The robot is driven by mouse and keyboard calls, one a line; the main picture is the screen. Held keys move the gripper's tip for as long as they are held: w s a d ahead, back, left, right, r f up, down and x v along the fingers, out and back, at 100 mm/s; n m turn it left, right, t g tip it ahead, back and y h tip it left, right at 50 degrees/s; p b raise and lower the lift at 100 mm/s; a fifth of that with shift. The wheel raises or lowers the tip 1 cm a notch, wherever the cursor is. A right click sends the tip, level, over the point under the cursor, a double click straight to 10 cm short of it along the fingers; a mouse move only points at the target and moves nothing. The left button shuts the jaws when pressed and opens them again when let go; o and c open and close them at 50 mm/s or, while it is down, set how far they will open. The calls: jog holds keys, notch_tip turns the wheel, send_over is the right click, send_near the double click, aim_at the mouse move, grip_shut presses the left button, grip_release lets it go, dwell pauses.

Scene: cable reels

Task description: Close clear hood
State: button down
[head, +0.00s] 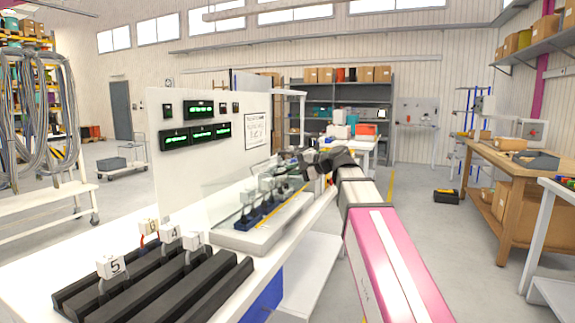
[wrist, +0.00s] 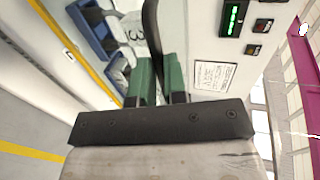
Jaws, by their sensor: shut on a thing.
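The clear hood (head: 222,183) is a see-through pane over a pale base on the white bench, partly raised as far as I can tell. Blue holders (head: 262,214) with pale tagged pieces show beside and through it. My gripper (head: 308,165) is at the hood's far right end, at the end of my pink arm. In the wrist view my green fingers (wrist: 158,72) are shut on a dark upright bar (wrist: 151,35), which looks like the hood's handle. A blue holder (wrist: 92,32) and a tag marked 3 show beyond them. The hood's exact angle is hard to tell.
A white panel (head: 170,185) with green displays stands behind the hood. Black slotted racks (head: 150,285) with numbered white tags lie at the bench's near end. A wooden workbench (head: 520,170) stands at right. Open floor lies between it and my arm.

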jog(key=shift+s+d+f, duration=0.1)
jog(key=shift+f, duration=0.3)
jog(key=c, duration=1.2)
grip_release()
jog(key=shift+o, duration=0.2)
jog(key=v, duration=1)
jog(key=shift+d+r, duration=0.2)
jog(key=shift+d, duration=0.1)
jog(key=shift+f, duration=0.1)
